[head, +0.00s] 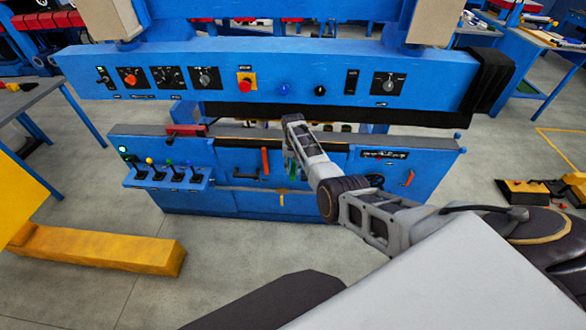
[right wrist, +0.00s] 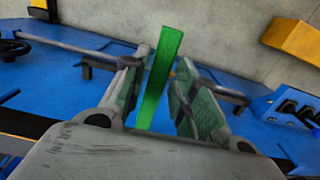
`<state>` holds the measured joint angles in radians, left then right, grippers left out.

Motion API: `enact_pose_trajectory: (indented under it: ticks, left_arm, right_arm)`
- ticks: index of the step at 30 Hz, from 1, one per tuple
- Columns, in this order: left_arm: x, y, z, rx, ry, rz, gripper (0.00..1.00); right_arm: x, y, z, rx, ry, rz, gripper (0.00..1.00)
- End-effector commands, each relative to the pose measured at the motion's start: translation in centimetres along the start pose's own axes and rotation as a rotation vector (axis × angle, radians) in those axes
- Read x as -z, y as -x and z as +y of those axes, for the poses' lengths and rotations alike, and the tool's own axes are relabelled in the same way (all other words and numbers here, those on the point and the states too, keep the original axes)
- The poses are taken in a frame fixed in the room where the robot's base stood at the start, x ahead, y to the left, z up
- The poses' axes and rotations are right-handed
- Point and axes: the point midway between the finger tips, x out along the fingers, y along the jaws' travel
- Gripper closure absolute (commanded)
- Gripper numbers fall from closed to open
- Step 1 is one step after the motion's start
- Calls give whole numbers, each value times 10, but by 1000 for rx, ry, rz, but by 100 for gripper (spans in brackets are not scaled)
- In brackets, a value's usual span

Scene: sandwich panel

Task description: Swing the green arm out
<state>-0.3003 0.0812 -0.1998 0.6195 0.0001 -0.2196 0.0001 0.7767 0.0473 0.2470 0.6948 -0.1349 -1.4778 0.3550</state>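The green arm (right wrist: 160,78) is a flat bright green bar on the blue machine. In the right wrist view it stands up, slightly tilted, between the two fingers of my right gripper (right wrist: 160,90). The fingers are apart, with gaps showing on both sides of the bar, so the gripper is open around it and not clamped. In the head view my right gripper (head: 293,165) reaches down to the front of the lower blue panel and mostly hides the green arm. My left gripper is out of view.
The lower panel (head: 235,190) carries a red handle (head: 265,160), an orange-red lever (head: 409,178) and several knobbed levers (head: 172,174) at left. The upper control panel (head: 300,60) overhangs it. A yellow beam (head: 110,249) lies on the floor at left.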

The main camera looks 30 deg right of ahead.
Motion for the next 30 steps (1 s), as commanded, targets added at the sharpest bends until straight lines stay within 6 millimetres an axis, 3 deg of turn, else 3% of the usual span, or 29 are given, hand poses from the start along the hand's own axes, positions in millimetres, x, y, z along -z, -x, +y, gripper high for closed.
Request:
enact_pose_trajectory:
  ticks: [30]
  left_arm:
    - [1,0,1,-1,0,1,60]
  right_arm:
    - [0,106,0,1,0,1,71]
